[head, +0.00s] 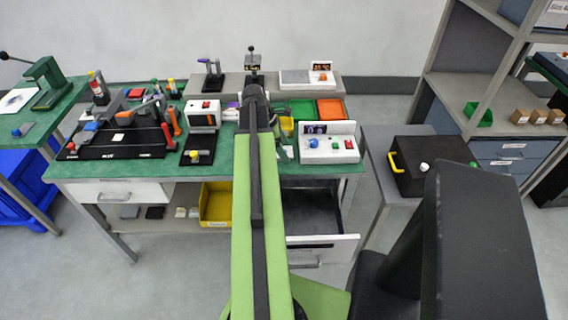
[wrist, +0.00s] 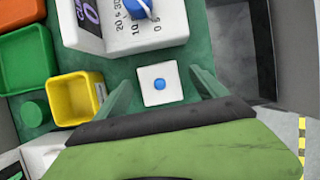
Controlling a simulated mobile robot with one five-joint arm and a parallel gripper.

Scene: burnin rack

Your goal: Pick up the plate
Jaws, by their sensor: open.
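The plate (wrist: 160,98), a small white square with a round blue spot or knob in its middle, lies flat on the green bench top in the wrist view. My gripper (wrist: 162,82) is open, with one green finger to the left of the plate and the other to its right. Both fingers look apart from the plate, and their height above the bench is hard to tell. In the head view I cannot make out the plate; my own arm covers much of that part of the bench.
A white control box (wrist: 120,22) with a blue knob stands just beyond the plate. A yellow bin (wrist: 75,98) and a green bin (wrist: 25,60) stand left. An open drawer (head: 318,241) juts from the bench (head: 345,167) front. A black box (head: 425,170) sits on the right-hand stand.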

